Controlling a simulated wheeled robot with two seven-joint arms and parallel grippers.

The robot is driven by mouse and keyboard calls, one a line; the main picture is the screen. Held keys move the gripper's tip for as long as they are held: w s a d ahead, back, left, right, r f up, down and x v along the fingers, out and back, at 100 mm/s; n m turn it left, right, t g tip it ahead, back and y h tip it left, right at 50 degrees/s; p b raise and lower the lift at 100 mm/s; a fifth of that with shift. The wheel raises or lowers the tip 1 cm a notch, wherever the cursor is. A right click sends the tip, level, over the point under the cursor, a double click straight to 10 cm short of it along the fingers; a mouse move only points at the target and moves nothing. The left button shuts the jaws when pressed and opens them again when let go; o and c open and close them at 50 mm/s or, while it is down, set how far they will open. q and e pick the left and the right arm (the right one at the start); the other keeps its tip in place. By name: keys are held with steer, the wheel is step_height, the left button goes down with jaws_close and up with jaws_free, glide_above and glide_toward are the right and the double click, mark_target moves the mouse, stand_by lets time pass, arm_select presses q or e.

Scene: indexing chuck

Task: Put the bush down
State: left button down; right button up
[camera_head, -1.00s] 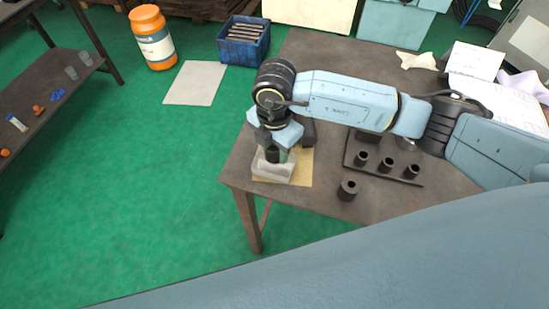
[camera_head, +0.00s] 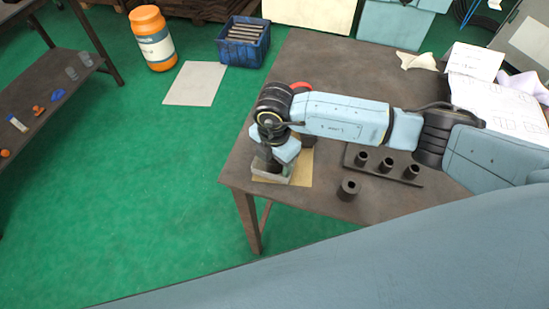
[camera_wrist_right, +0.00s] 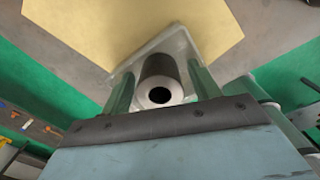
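My right gripper (camera_head: 271,166) points down at the table's near left corner. In the right wrist view its two fingers (camera_wrist_right: 162,80) stand either side of a dark bush (camera_wrist_right: 160,68), with a narrow gap showing on each side. The bush is a hollow cylinder with a lighter end ring facing the camera. It stands within the outline of a pale grey holder (camera_wrist_right: 180,38), which also shows in the head view (camera_head: 287,180). Whether the bush touches the holder's floor is hidden. My left gripper is not in view.
The holder is on a yellow sheet (camera_head: 303,172). A loose dark bush (camera_head: 348,190) stands to its right, near a dark rack (camera_head: 408,181) with three similar pieces. A red curved thing (camera_head: 301,86) shows behind my right arm. The table's far left part is clear.

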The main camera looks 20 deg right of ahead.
steer(key=shift+r, duration=0.2)
step_height(320, 180, up, 12)
stand_by(0.5)
stand_by(0.4)
